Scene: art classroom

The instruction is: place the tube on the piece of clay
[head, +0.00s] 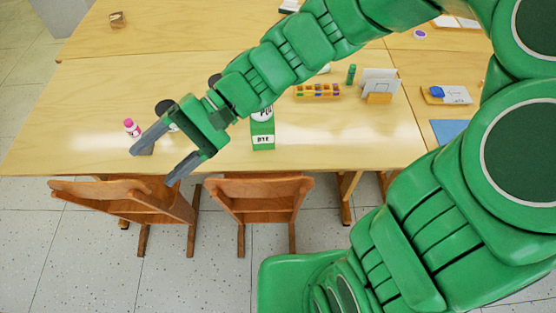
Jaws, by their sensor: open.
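My gripper (158,166) is open, with nothing between its fingers. It is over the front edge of the wooden table, at the left. A small pink-and-white container (131,128) stands on the table just beyond the left fingertip; I cannot tell if it is the tube. A green upright cylinder (351,74) stands farther back at the right and could also be the tube. No piece of clay is clearly recognisable. A brown block (117,19) on the back table and a blue lump (437,91) at the right are too small to identify.
A green box (262,135) stands near the front edge of the wooden table (350,140), right of my gripper. Dark round things (165,106) are partly hidden by my arm. A colourful rack (318,91) is farther right. Two wooden chairs (258,197) stand in front.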

